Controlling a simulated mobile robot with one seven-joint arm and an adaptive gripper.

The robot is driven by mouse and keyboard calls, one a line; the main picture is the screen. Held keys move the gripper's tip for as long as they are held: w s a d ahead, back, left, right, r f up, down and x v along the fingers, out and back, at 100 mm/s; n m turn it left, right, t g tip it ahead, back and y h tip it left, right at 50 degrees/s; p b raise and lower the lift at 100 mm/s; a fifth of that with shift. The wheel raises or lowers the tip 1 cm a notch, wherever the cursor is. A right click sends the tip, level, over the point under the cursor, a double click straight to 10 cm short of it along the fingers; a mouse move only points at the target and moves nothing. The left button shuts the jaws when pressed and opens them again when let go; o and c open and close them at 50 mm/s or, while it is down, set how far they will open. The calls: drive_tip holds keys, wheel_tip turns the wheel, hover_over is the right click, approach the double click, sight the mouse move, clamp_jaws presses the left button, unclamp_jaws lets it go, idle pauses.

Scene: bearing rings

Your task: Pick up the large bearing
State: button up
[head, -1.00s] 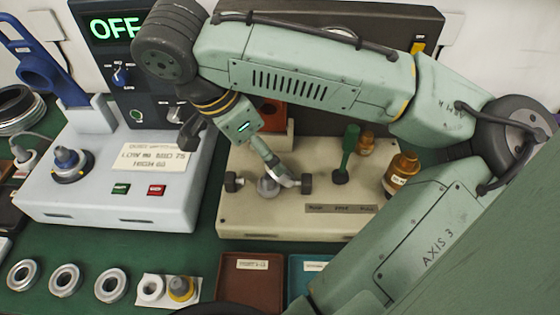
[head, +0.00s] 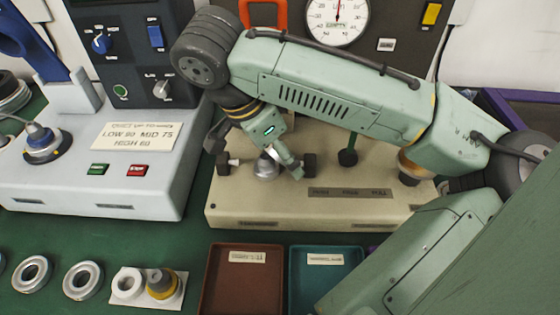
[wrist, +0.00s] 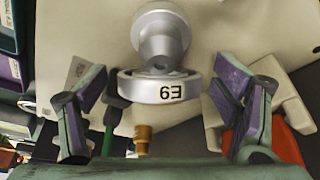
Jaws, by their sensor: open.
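A pale metal ring with a printed number (wrist: 160,88) is mounted at the end of a silver spindle (wrist: 161,38) in the wrist view. The number appears upside down, perhaps 63. My gripper (wrist: 157,104) is open, with one purple-padded finger on each side of the ring and clear gaps to it. In the head view my gripper (head: 284,158) is over the silver spindle part (head: 267,168) on the beige fixture, partly hiding it. Loose bearing rings (head: 32,273) (head: 83,280) lie on the green bench. I cannot tell which ring is the large bearing.
The beige fixture (head: 360,213) has black knobs around the spindle. A white heater box (head: 100,190) stands left. A brown tray (head: 229,285) and a teal tray (head: 312,290) lie in front. A white ring and yellow-based part (head: 163,287) sit left of the brown tray.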

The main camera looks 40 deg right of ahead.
drive_tip(key=c, duration=1.7)
drive_tip(key=shift+d, duration=0.1)
